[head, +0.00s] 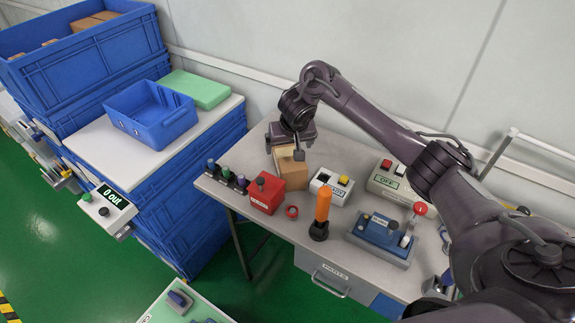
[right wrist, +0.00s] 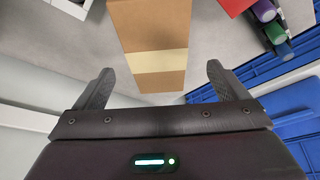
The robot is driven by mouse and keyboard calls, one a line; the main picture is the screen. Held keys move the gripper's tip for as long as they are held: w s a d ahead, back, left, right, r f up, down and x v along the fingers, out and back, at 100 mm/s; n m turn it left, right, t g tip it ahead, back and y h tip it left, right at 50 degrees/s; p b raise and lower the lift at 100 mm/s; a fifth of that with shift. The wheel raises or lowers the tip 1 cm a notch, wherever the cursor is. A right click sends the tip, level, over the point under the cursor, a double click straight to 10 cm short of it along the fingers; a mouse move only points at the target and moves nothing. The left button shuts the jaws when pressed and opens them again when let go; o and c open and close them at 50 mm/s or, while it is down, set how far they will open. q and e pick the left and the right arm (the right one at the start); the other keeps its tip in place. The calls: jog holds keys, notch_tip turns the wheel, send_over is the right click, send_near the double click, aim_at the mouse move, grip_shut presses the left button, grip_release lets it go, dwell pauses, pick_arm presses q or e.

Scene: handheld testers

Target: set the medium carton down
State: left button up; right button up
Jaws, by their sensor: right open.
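The medium carton (head: 291,174) is a brown cardboard box with a paler tape band. It stands on the grey table toward its back left part, behind the red box. My right gripper (head: 284,148) is just above and behind it in the head view. In the right wrist view the carton (right wrist: 148,30) lies ahead, between the lines of the two spread fingers. The right gripper (right wrist: 160,85) is open, with nothing between its fingertips. The carton appears clear of both fingers. My left gripper is in neither view.
A red box (head: 266,193) stands close in front of the carton, with several coloured-top cylinders (head: 226,174) to its left. A white switch box (head: 331,186), an orange-handled tool (head: 321,215) and a blue device (head: 382,235) stand to the right. A blue bin (head: 150,115) is at left.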

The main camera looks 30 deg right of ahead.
aim_at(289, 152)
jog(key=b+x, duration=0.1)
jog(key=x, duration=0.6)
jog(key=shift+s+d+f, duration=0.1)
jog(key=shift+s+d, duration=0.05)
jog(key=shift+d, duration=0.05)
jog(key=shift+w+f, duration=0.3)
jog(key=shift+f, duration=0.15)
jog(key=c, duration=1.1)
jog(key=shift+c, duration=0.5)
jog(key=shift+r, duration=0.15)
